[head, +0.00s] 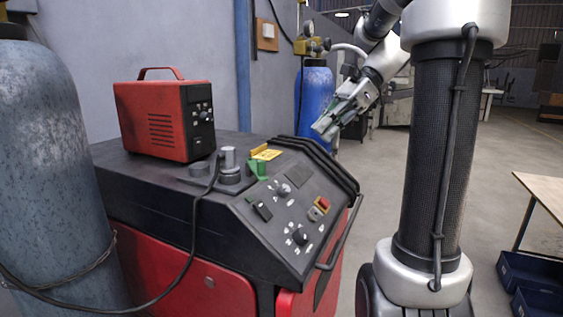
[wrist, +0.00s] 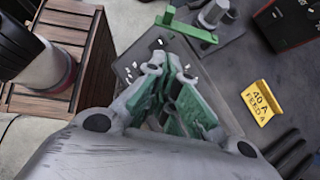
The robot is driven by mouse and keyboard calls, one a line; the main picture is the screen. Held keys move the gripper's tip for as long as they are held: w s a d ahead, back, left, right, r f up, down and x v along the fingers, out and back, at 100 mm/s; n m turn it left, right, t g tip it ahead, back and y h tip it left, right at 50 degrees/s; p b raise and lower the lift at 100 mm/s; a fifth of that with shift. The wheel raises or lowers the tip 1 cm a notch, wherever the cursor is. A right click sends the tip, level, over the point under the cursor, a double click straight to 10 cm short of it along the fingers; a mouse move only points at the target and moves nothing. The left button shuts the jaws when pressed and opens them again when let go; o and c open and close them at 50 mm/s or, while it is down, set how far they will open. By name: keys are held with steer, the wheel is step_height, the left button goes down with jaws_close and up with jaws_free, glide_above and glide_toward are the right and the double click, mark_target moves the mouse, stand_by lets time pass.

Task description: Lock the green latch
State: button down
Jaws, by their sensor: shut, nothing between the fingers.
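The green latch (head: 257,170) is on top of the dark machine, at the rear edge of its sloped control panel, beside a grey round post (head: 229,160). In the wrist view the green latch (wrist: 190,29) lies at the top, with a short upright part at its left end. My gripper (head: 324,128) is above and to the right of the panel, apart from the latch. In the wrist view my gripper (wrist: 169,68) has its green-padded fingers together with nothing held, pointing towards the latch. The fingers hide part of the panel.
A yellow "40 A" sign (head: 266,154) stands close to the latch. A red power unit (head: 165,117) sits on the machine top (head: 135,165). A black cable runs down from near the post. A blue-grey gas cylinder (head: 45,170) stands left. A handrail (head: 340,235) edges the panel.

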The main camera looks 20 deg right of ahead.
steer(key=shift+a, duration=0.1)
steer(key=a+r+x, duration=0.2)
steer(key=x, duration=1)
steer(key=shift+a+f, duration=0.2)
steer(key=shift+f, duration=0.1)
